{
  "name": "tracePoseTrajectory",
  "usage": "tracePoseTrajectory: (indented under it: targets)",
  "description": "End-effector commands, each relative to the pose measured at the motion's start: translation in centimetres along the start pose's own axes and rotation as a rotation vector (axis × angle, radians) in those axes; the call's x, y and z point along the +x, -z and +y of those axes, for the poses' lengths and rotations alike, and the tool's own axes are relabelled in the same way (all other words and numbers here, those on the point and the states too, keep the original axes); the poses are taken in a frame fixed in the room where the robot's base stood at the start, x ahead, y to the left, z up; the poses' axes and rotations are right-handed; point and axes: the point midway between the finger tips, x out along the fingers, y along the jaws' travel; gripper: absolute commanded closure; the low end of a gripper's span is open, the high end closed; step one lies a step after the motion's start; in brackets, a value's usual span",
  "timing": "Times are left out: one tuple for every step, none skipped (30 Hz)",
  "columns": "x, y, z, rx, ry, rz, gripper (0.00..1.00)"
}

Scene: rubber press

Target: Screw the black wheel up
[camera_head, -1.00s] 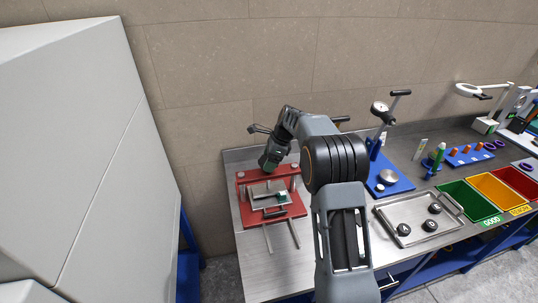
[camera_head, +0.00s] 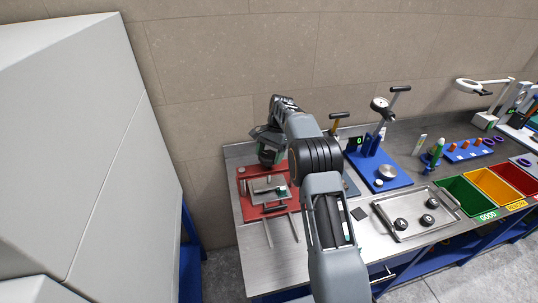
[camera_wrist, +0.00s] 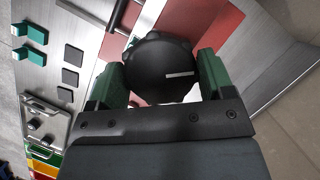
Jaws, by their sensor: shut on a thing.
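The black wheel (camera_wrist: 160,68) is a round, lobed knob with a light line on its top, large in the wrist view. It sits above the red press (camera_head: 247,177) at the left end of the bench; in the head view my arm partly covers it. My gripper (camera_wrist: 160,80) has its green fingers on both sides of the wheel, shut on it. A flat grey plate (camera_head: 266,188) shows on the press below. The wheel's spindle is hidden.
To the right stand a blue-based gauge stand (camera_head: 385,175), a metal tray (camera_head: 385,212) with black round pieces, and green, orange and red bins. Two rails (camera_head: 267,234) run forward from the press. The tiled wall is close behind.

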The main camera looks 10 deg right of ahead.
Motion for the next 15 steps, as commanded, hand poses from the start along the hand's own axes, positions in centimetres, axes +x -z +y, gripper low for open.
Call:
tracePoseTrajectory:
  targets:
    - [-0.03,-0.05,-0.14,-0.043,-0.016,0.001,0.49]
    - [-0.02,-0.03,-0.16,-0.07,-0.027,0.002,0.49]
    - [0.0,-0.04,-0.16,-0.105,-0.043,0.002,0.49]
    - [-0.03,-0.06,-0.18,-0.132,-0.053,0.002,0.49]
    - [-0.03,-0.05,-0.19,-0.158,-0.063,0.002,0.49]
    - [-0.02,-0.04,-0.18,-0.193,-0.079,0.002,0.49]
    - [-0.01,-0.03,-0.19,-0.218,-0.089,0.002,0.49]
    - [-0.01,-0.04,-0.2,-0.245,-0.1,0.002,0.49]
    - [-0.05,-0.05,-0.2,-0.28,-0.115,0.002,0.49]
    - [-0.04,-0.05,-0.21,-0.307,-0.126,0.003,0.49]
    - [-0.01,-0.06,-0.24,-0.333,-0.136,0.002,0.49]
    - [-0.01,-0.08,-0.25,-0.368,-0.152,0.002,0.49]
    - [0.0,-0.08,-0.25,-0.394,-0.163,0.002,0.49]
    - [-0.01,-0.09,-0.28,-0.42,-0.173,0.003,0.49]
    - [-0.04,-0.1,-0.28,-0.455,-0.188,0.003,0.49]
